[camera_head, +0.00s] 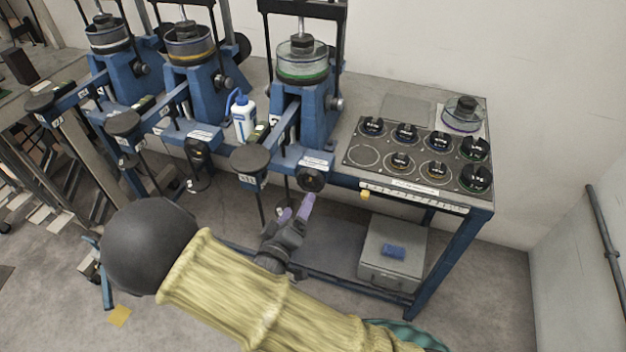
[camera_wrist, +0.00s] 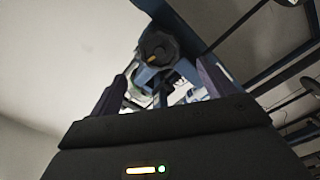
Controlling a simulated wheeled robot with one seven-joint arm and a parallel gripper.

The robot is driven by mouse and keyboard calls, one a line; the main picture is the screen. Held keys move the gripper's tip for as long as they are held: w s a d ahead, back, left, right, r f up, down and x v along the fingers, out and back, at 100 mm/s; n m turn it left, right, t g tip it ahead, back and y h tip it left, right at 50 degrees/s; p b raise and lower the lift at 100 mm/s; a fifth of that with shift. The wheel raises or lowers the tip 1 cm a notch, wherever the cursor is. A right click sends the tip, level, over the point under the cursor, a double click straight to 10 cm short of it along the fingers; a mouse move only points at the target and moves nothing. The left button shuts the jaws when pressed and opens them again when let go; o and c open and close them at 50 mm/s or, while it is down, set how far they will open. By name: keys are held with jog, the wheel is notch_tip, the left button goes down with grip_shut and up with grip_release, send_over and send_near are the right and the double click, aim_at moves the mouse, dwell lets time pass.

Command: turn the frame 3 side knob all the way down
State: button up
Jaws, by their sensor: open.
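Three blue lever frames stand in a row; the rightmost blue frame (camera_head: 300,105), which I take for frame 3, carries a green-edged clear dish on top. A round black knob (camera_head: 312,178) sits at the right end of its low front bar. A smaller grey knob (camera_head: 336,103) is on the right of its upright. My gripper (camera_head: 296,208) is open and empty, its purple fingers pointing up just below the black knob, apart from it. In the wrist view a dark knob (camera_wrist: 158,46) with an orange mark shows ahead, between and beyond the open fingers.
A black-padded lever end (camera_head: 250,160) juts out left of the knob. A white squeeze bottle (camera_head: 243,117) stands between frames. A panel of black weights (camera_head: 420,158) lies to the right. A grey box (camera_head: 392,252) sits on the lower shelf.

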aim_at(309, 184)
jog(key=shift+w, duration=0.15)
jog(key=b+x, duration=0.2)
jog(key=x, duration=0.7)
jog(key=shift+d+f, duration=0.1)
jog(key=shift+w, duration=0.2)
jog(key=shift+c, duration=1.1)
jog(key=c, duration=1)
